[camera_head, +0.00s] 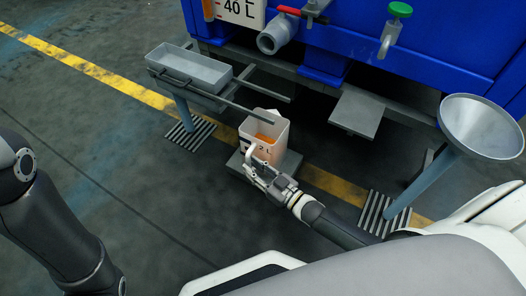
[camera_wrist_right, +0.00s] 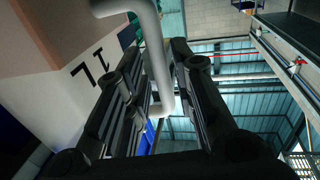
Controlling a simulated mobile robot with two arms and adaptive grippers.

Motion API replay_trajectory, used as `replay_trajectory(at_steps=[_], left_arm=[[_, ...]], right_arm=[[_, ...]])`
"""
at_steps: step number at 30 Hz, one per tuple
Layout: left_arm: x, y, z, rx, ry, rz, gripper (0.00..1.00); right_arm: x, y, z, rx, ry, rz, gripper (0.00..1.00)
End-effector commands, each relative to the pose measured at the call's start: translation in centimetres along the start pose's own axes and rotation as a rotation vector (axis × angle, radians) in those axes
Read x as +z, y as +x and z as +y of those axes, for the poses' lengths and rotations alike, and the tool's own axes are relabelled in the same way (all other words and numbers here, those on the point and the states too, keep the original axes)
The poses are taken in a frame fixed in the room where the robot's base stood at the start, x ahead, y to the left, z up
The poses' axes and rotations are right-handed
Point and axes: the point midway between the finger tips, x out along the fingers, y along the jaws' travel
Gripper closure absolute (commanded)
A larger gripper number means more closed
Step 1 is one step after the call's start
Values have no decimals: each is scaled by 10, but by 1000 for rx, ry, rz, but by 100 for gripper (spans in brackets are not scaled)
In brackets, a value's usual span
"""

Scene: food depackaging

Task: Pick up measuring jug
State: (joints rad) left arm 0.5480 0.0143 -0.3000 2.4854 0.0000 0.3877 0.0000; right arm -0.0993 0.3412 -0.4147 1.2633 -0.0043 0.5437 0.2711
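The jug's wall (camera_wrist_right: 40,85) fills the left of that view. My left arm shows at the left edge, with its gripper out of view.
A large blue machine (camera_head: 400,50) with a valve (camera_head: 275,38) stands behind. A grey tray (camera_head: 188,70) is at back left, and a metal funnel (camera_head: 480,125) on a post at right. A grey plate (camera_head: 356,112) juts out behind the jug.

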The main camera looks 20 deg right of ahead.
Motion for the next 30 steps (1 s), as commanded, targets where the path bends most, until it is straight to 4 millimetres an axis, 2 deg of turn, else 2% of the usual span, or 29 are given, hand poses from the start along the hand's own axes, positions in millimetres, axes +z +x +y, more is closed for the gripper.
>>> replay_trajectory(at_steps=[6, 15, 17, 21, 30], left_arm=[[-12, 4, 4, 15, 5, 38, 60], [-14, 7, 5, 17, 6, 44, 60], [-14, 7, 5, 17, 6, 44, 60], [-14, 7, 5, 18, 6, 44, 60], [-14, 7, 5, 18, 6, 43, 60]], right_arm=[[2, 22, 0, -1, 1, 2, 76], [0, 25, 0, 0, 1, 0, 76], [0, 25, 0, 0, 1, 0, 81], [0, 25, 0, 0, 1, 0, 99], [0, 25, 0, 0, 1, 0, 100]])
